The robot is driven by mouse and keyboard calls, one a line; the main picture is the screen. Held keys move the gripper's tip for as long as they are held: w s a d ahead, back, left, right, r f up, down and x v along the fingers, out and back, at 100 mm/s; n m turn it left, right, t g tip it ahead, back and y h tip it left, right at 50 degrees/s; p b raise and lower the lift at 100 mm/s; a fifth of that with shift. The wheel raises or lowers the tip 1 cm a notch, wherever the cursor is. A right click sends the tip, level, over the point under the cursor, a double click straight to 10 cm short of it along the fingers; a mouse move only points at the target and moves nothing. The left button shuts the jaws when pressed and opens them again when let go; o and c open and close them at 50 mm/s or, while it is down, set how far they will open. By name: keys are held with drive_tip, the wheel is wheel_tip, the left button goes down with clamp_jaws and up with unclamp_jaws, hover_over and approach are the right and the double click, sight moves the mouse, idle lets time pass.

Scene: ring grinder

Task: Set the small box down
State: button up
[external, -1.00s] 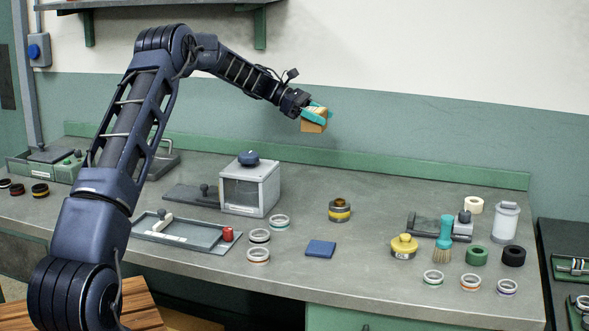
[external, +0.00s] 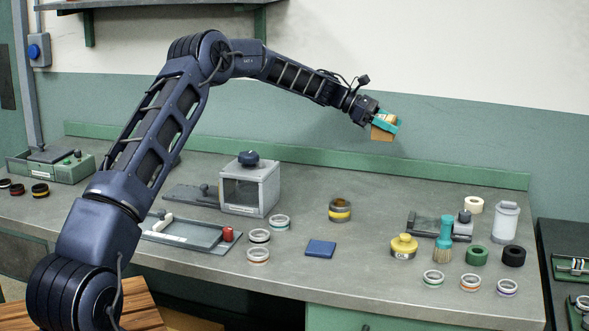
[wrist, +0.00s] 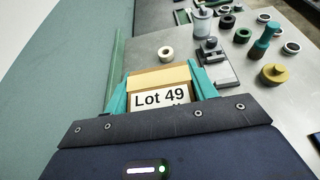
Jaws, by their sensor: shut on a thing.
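The small box (external: 381,133) is brown cardboard. In the wrist view the box (wrist: 160,92) shows a white label reading "Lot 49", with a second line partly hidden by my wrist. My gripper (external: 385,122) has teal fingers and is shut on the box, one finger on each side. It holds the box in the air, well above the back of the bench and in front of the green wall. In the wrist view my gripper (wrist: 160,85) has the box between its fingers.
The grey bench (external: 360,285) has free room at its back middle. To the right stand a cream roll (external: 474,205), a lidded canister (external: 505,222), a teal brush (external: 444,240) and a yellow pot (external: 404,246). A brass ring stack (external: 340,210) and blue pad (external: 320,249) sit mid-bench.

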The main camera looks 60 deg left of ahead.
wheel_tip(320, 180, down, 18)
drive_tip(key=shift+f, duration=0.1)
idle(0.5)
drive_tip(key=shift+f, duration=0.1)
drive_tip(key=o, duration=1.2)
drive_tip(key=shift+c, duration=0.2)
